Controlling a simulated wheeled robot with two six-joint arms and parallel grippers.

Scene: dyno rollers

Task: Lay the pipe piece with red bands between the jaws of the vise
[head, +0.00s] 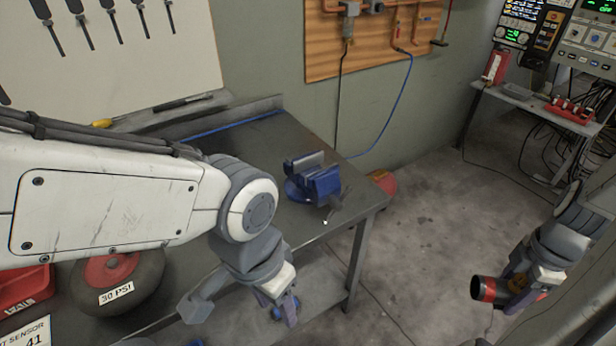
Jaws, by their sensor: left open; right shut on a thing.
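The blue vise (316,181) stands on the dark workbench near its right end, with a gap between its upright jaws. The pipe piece (488,290) is dark with a red band and an open round end facing left. My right gripper (515,287) is shut on it at the lower right, out beyond the bench and well apart from the vise. My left gripper (281,308) hangs at the bench's front edge, below and left of the vise, and is open. Part of the pipe piece is hidden by the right gripper.
The workbench (240,145) has bare top around the vise. A wheel (135,280) marked 30 PSI and a red box (22,284) are at the lower left. A side table (520,98) with instruments and cables stands at the right. Floor (440,190) between bench and table is open.

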